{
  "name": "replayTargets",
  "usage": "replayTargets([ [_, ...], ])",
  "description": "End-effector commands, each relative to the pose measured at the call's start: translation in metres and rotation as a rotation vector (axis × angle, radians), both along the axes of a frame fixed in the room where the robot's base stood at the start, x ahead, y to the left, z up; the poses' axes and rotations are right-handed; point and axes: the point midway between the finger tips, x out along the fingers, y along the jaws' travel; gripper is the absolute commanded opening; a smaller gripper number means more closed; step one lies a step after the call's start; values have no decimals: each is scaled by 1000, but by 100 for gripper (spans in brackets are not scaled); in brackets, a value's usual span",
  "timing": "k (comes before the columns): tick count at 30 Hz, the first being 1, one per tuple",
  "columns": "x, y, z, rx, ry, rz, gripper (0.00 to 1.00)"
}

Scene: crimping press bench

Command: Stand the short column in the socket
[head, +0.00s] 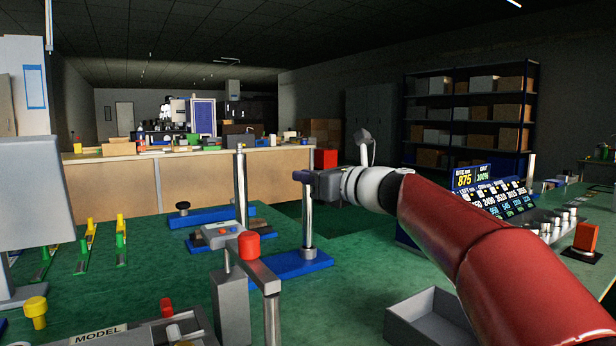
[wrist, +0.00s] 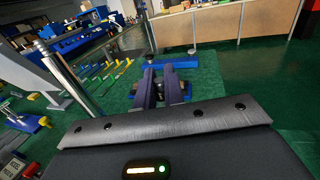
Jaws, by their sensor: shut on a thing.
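My gripper (head: 304,177) is shut on the short column (head: 308,215), a shiny chrome post, close to its top. The post hangs or stands upright above a blue base plate (head: 318,263).
A taller chrome post (head: 241,185) stands to the left, with another blue plate (head: 212,215) behind. A grey open bin (head: 437,318) sits at lower right.

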Motion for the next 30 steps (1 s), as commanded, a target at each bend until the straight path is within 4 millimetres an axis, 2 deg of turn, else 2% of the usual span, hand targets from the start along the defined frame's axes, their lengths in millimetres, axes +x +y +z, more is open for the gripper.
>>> replayTargets([
  [1, -1, 0, 1, 1, -2, 0, 13],
  [6, 0, 0, 1, 1, -2, 0, 35],
  [17, -4, -5, -1, -1, 1, -2, 36],
  [30, -47, -54, 0, 0, -1, -2, 36],
])
